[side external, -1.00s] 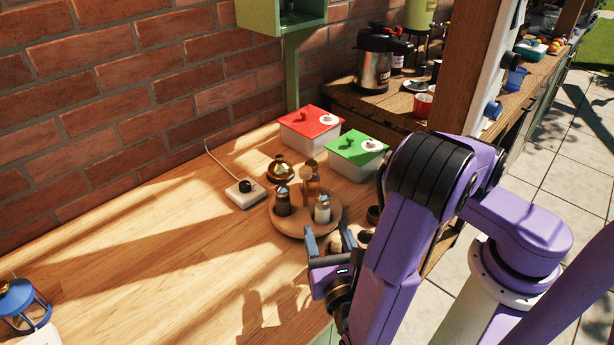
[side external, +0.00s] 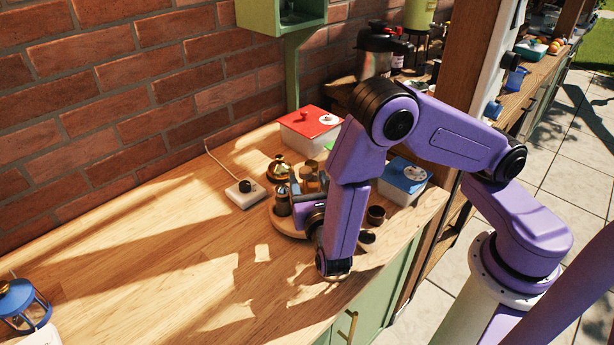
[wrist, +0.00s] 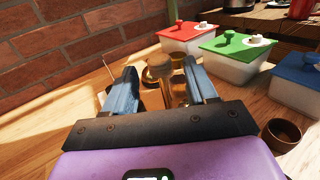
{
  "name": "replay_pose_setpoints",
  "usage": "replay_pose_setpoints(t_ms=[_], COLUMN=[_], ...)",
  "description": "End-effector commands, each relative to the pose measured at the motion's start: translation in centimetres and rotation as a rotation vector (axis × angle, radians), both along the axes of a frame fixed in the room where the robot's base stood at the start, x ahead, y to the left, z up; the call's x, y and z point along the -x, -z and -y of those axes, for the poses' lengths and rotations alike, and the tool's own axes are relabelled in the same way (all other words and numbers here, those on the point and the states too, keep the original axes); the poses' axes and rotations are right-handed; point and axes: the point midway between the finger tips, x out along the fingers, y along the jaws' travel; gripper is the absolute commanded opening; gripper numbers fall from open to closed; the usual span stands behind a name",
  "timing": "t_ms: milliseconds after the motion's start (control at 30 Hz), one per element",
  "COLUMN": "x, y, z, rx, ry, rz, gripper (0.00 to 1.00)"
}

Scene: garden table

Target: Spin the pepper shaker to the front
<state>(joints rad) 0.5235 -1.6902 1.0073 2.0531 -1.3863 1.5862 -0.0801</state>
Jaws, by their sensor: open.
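A round wooden turntable (side external: 284,225) stands on the table, partly covered by my arm. A dark shaker (side external: 282,206), which looks like the pepper shaker, stands upright at its left side. Amber bottles (side external: 310,182) stand toward the back; one amber bottle (wrist: 165,78) also shows between my fingers in the wrist view. My gripper (side external: 308,187) is low over the turntable, its fingers open beside the bottles; the fingers also show apart in the wrist view (wrist: 160,84). I cannot tell whether a finger touches anything. The pale shaker seen earlier is hidden.
A brass bell (side external: 278,168) and a white box with a black knob (side external: 245,192) stand behind and left. Lidded tubs, red (side external: 311,124), green (wrist: 238,45) and blue (side external: 406,173), line the back right. A brown cup (side external: 376,214) stands right.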

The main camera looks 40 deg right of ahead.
Motion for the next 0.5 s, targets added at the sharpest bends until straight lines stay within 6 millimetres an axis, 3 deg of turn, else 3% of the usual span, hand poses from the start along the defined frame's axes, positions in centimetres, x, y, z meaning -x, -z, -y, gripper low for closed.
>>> replay_pose_setpoints(t_ms=[200, 500], x=[-1.7, -1.9], y=[0.0, 0.0], z=[1.1, 1.3], rx=[-0.001, 0.0], ry=[0.001, 0.0], rz=[0.001, 0.0], gripper=[0.57, 0.57])
